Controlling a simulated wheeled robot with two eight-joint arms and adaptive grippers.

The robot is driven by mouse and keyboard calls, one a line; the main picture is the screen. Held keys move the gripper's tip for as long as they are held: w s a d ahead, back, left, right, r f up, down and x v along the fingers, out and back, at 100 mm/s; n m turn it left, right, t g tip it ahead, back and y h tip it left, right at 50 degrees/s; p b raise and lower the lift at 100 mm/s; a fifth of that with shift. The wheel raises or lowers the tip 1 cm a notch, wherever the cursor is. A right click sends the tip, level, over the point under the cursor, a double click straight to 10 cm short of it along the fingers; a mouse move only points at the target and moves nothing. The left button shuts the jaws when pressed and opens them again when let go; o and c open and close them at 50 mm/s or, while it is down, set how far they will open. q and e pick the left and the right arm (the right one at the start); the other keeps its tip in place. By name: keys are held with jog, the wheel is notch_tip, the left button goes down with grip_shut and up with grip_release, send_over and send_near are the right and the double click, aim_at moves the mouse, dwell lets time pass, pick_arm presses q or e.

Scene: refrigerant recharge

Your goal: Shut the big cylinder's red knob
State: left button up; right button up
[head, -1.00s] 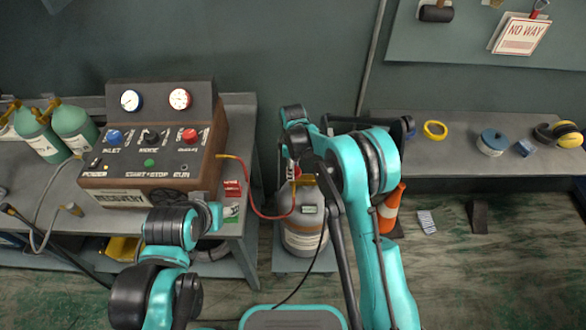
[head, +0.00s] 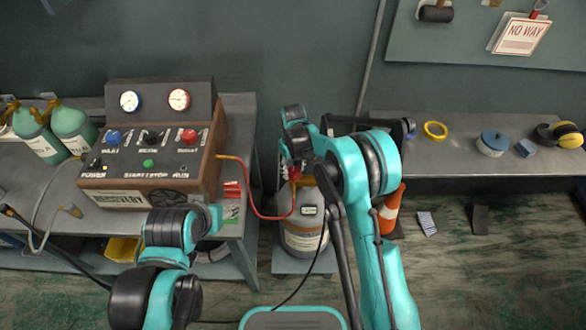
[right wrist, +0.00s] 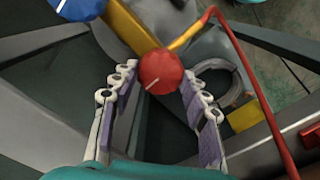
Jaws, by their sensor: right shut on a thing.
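The big cylinder (head: 303,238) is grey with a yellow top and stands upright below the end of my right arm. Its red knob (right wrist: 161,72), with a white line on it, is between the fingertips of my right gripper (right wrist: 160,80) in the right wrist view. The gripper is shut on the knob. In the head view, my right gripper (head: 291,172) is small and partly hidden at the cylinder's top. My left arm is bent at the lower left in the head view, and I cannot make out its gripper.
A blue knob (right wrist: 80,6) and a red hose (right wrist: 250,80) are close to my right gripper. The recovery machine (head: 150,165) sits on the left bench. An orange cone (head: 391,212) stands right of the cylinder. The right bench (head: 455,150) holds tape and small items.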

aim_at(293, 171)
dwell(0.4)
jog(key=o, duration=1.2)
jog(key=shift+c, duration=0.2)
jog(key=shift+r, duration=0.1)
notch_tip(293, 171, up, 12)
